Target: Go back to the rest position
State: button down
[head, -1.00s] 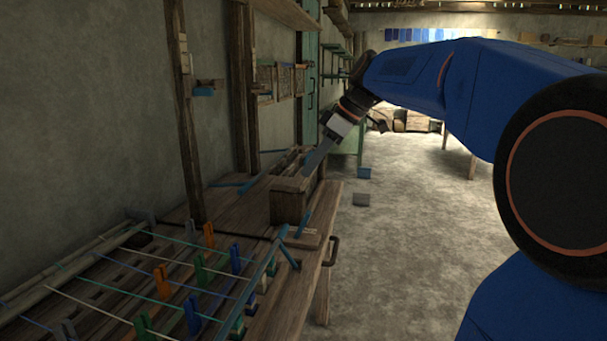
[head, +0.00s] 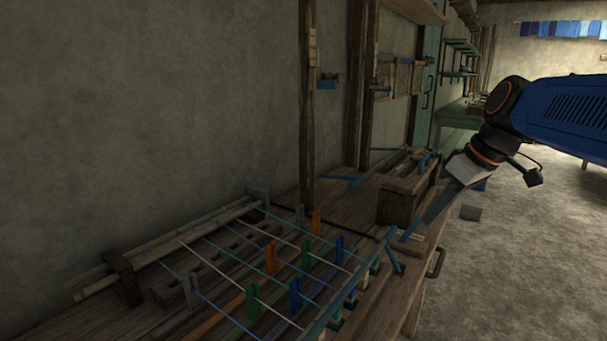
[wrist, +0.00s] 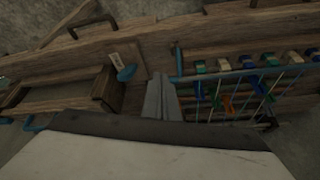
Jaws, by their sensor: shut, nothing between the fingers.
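My gripper (head: 432,215) is at the right in the head view, its long grey fingers pointing down and left toward the near edge of the wooden bench, beside a wooden box. In the wrist view the fingers (wrist: 161,100) are together and empty, with the bench (wrist: 150,45) beyond them. Whether the fingertips touch anything cannot be told.
The wooden box (head: 394,206) stands on the bench. Several coloured clips (head: 271,257) sit on strings stretched over the bench at lower middle. A handle (head: 437,262) juts from the bench front. A wall stands at left; open floor (head: 510,270) lies at right.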

jog(key=s+f+m+h, duration=0.3)
jog(key=s+f+m, duration=0.3)
jog(key=s+f, duration=1.1)
jog(key=shift+s+d+f+m+t, duration=0.2)
jog(key=shift+s+f+m+t, duration=0.2)
jog(key=shift+f, duration=0.1)
